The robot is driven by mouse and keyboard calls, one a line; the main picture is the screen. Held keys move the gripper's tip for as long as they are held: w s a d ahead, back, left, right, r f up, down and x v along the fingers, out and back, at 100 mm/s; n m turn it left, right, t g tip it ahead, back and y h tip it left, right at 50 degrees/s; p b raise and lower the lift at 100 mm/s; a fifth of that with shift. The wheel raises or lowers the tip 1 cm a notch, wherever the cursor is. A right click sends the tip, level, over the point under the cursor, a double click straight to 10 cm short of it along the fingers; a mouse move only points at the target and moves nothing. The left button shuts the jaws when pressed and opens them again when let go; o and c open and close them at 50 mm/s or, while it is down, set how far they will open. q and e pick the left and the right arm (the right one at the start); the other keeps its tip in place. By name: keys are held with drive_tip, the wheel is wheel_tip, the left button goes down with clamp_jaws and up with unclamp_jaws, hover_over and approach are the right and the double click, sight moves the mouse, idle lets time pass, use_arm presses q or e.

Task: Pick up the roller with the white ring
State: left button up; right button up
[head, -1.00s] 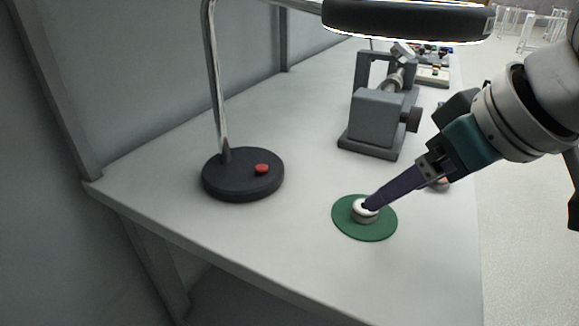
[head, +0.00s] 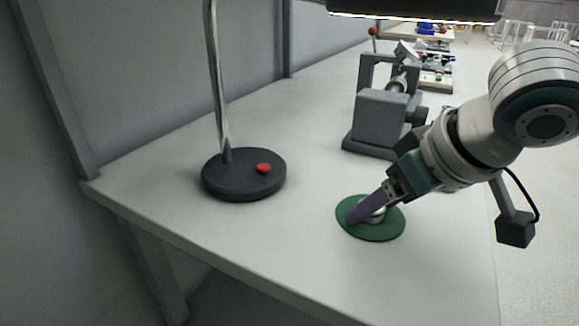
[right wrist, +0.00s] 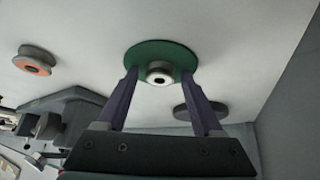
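The roller with the white ring (head: 376,215) stands on a round green mat (head: 390,232) on the bench. In the right wrist view this roller (right wrist: 159,76) shows its pale ring and dark centre hole. My right gripper (right wrist: 159,73) is open, with one purple finger on each side of the roller and a gap to it. In the head view the right gripper (head: 354,215) reaches down over the mat, and a finger partly hides the roller. My left gripper is not in view.
A roller with an orange ring (right wrist: 34,61) stands apart on the bench. A lamp with a dark round base (head: 243,176) and red button is left of the mat. A grey machine (head: 381,118) stands behind. The bench's front is clear.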

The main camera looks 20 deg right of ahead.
clamp_jaws()
idle(0.3)
drive_tip(key=shift+r, duration=0.1)
